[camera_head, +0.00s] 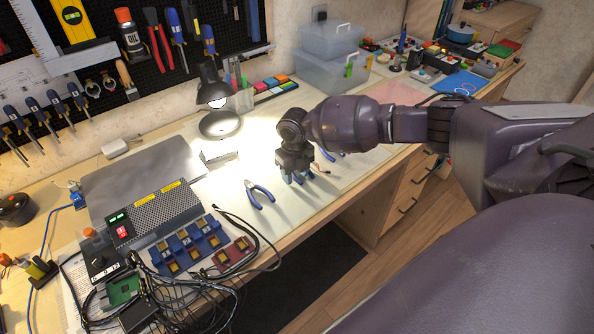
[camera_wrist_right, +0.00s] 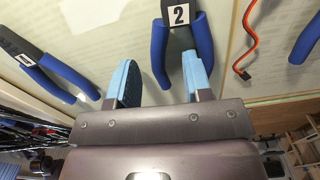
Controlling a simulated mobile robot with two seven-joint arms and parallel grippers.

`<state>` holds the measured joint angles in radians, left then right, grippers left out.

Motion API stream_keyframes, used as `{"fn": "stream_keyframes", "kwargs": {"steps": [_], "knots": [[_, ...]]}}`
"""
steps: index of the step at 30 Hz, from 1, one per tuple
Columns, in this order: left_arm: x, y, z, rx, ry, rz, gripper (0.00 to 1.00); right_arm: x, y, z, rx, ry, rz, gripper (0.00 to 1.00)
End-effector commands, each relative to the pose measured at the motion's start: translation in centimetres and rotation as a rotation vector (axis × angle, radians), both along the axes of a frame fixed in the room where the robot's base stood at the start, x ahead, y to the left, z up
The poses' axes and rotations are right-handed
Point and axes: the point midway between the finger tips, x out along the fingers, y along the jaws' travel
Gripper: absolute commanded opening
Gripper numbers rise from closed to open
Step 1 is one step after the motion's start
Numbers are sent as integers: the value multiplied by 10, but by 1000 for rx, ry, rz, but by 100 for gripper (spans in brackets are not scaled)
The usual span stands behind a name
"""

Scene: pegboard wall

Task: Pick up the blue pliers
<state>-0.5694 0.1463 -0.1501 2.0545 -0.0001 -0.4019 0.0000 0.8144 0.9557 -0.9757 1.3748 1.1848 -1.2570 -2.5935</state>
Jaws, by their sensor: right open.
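Several blue-handled pliers lie on the desk mat. One pair (camera_head: 258,193) lies open-handled to the left of my right gripper (camera_head: 294,177) in the head view. Another blue tool (camera_head: 329,155) shows partly behind the gripper. In the right wrist view, pliers labelled 2 (camera_wrist_right: 161,52) lie in front of my right gripper (camera_wrist_right: 160,66). Its two light-blue fingers are apart, and the right finger overlaps the right handle. I cannot tell whether they touch. More blue-handled pliers (camera_wrist_right: 62,75) lie at left, and a blue handle (camera_wrist_right: 308,42) at right. My left gripper is out of view.
A desk lamp (camera_head: 213,88) stands behind the gripper. A power supply (camera_head: 157,212) and tangled black wires lie at the front left. A red cable (camera_wrist_right: 249,40) lies right of the pliers labelled 2. Clear boxes (camera_head: 331,70) stand at the back.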

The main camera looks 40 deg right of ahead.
Motion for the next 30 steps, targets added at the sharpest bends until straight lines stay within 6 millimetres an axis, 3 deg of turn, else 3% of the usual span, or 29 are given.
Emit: {"fn": "stream_keyframes", "kwargs": {"steps": [6, 15, 25, 30], "knots": [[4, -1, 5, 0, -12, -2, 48, 1, 0, 1, 0, -2, 0, 43], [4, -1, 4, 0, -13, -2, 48, 0, 0, 1, 0, -2, 0, 0], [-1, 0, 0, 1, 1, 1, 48, 1, -1, 4, -1, -3, 0, 0], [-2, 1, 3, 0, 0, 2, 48, 2, -1, 23, -1, -7, 1, 0]]}}
